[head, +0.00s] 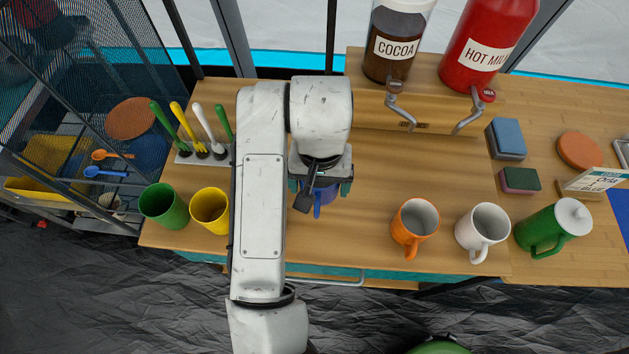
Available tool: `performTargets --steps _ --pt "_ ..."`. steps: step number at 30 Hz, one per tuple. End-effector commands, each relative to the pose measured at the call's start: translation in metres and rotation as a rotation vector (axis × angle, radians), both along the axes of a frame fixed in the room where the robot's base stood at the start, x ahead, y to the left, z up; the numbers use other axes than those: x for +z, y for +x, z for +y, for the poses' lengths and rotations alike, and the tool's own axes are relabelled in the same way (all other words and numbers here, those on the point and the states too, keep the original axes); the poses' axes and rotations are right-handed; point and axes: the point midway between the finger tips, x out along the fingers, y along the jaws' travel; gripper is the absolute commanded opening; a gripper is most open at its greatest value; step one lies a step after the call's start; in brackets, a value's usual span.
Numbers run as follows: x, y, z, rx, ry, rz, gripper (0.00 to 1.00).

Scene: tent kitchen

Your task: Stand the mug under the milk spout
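A blue mug (325,197) is on the left-middle of the wooden counter, mostly hidden under my gripper (320,188). Its handle points toward the front edge. My gripper points down over it, with a teal fingertip on each side. I cannot tell whether the fingers press on the mug or whether it is lifted. The red hot milk dispenser (487,40) stands on the raised shelf at the back right. Its metal spout (468,122) hangs over the counter. An orange mug (414,226) and a white mug (483,230) stand near the front edge.
The cocoa dispenser (392,45) with its spout (402,115) is left of the milk. A green lidded mug (552,228), sponges (507,137) and a sign (592,180) are at right. Green (163,205) and yellow (209,210) cups stand at left. The counter below the spouts is clear.

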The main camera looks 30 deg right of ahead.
Motion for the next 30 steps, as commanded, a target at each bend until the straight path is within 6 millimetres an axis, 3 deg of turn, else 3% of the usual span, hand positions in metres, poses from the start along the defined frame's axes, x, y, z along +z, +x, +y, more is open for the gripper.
performTargets --steps 6,11,18,30 --pt "-0.027 0.022 -0.005 0.0 -0.001 0.001 0.54" --pt "-0.036 0.029 -0.007 -0.001 -0.001 0.001 0.54" --pt "-0.065 0.031 -0.007 0.002 -0.001 0.002 0.54" --pt "-0.071 0.031 -0.007 0.001 -0.001 -0.001 0.54"
